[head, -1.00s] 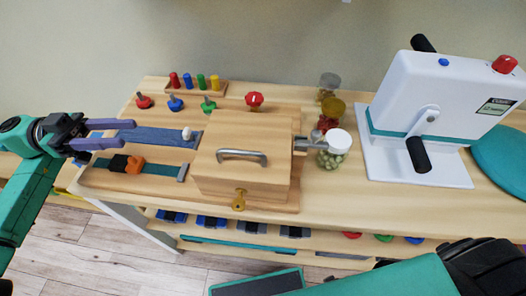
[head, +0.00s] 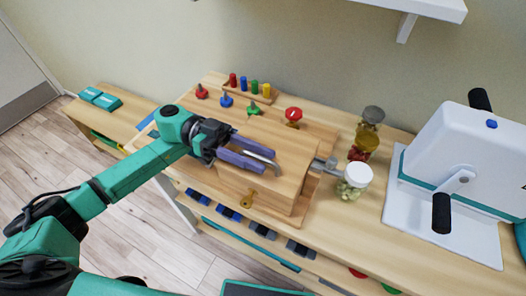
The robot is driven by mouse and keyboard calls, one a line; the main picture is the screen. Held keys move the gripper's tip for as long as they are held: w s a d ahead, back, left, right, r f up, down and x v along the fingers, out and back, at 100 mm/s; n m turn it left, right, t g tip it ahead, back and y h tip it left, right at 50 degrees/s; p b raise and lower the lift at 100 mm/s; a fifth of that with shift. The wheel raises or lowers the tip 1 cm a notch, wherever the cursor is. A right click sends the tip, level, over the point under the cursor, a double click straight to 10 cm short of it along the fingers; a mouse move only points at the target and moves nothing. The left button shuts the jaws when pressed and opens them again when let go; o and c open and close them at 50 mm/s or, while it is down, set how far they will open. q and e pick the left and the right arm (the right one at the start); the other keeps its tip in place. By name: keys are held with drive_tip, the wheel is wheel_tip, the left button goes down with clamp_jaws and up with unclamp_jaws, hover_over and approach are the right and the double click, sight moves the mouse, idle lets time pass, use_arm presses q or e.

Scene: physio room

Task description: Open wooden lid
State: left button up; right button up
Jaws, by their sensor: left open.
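The wooden lid (head: 292,153) is the flat top of a wooden box (head: 273,192) on the bench and lies closed. A curved metal handle (head: 266,151) is on the lid, partly hidden by my left gripper. My left gripper (head: 271,162) is open over the lid, its two purple fingers pointing right. The handle shows between and along the fingers; I cannot tell whether they touch it. My right gripper is out of view.
Colored knobs, including a red one (head: 293,115), stand behind the box. Jars, including a white-lidded one (head: 354,181), stand close to its right. A white machine (head: 462,160) stands further right. A wall shelf (head: 425,9) is above.

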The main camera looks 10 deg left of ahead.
use_arm(q)
drive_tip(key=shift+s+d, duration=0.25)
drive_tip(key=shift+d, duration=0.45)
clamp_jaws()
idle(0.9)
